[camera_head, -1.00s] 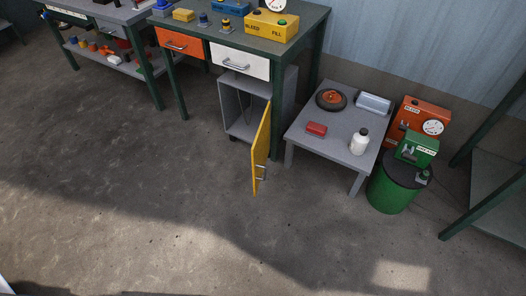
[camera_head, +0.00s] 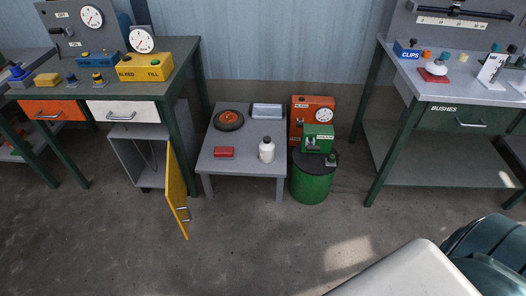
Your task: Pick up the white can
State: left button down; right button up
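The white can (camera_head: 266,150) stands upright near the front right corner of a low grey table (camera_head: 215,165) in the head view. It is a small white bottle-like can with a narrower top. Nothing touches it. Neither of my grippers shows in the head view, so their state is hidden.
Floor in front is clear.

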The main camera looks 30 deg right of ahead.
aim_at(266, 151)
jog(key=z, duration=1.05)
jog(key=i+j+z, duration=0.15)
jog(key=i+z, duration=0.3)
jog(key=i+j+z, duration=0.3)
jog(key=i+z, duration=0.15)
jog(key=i, duration=0.1)
